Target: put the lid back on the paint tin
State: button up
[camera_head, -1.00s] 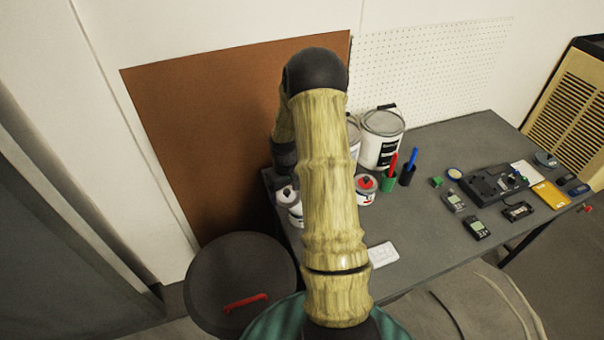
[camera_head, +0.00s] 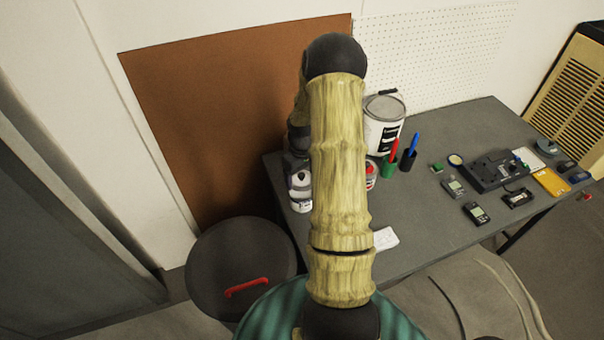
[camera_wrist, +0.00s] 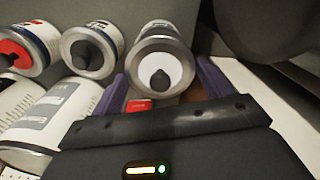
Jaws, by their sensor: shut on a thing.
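My gripper (camera_wrist: 160,76) has its two purple fingers on either side of a small white-topped tin (camera_wrist: 178,73). The tin has a metal rim, a dark knob-like shape in its middle and a coloured label. I cannot tell whether it is lifted, or whether its top is a separate lid. In the head view my arm hides most of the gripper; a small white tin with a dark top (camera_head: 300,197) shows beside it. A large paint tin (camera_head: 383,120) stands upright at the back of the table.
Two small tins, one red-topped (camera_wrist: 14,54) and one dark-topped (camera_wrist: 90,52), stand left of my gripper. A small red object (camera_wrist: 138,105) lies near the fingers. A round dark bin (camera_head: 240,262) stands left.

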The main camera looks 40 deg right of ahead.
aim_at(302, 181)
jog(key=shift+f+b, duration=1.1)
jog(key=shift+f, duration=0.9)
jog(key=shift+f+p, duration=0.15)
jog(key=shift+p, duration=0.25)
dwell(1.2)
jog(key=o, duration=0.9)
jog(key=shift+o, duration=0.2)
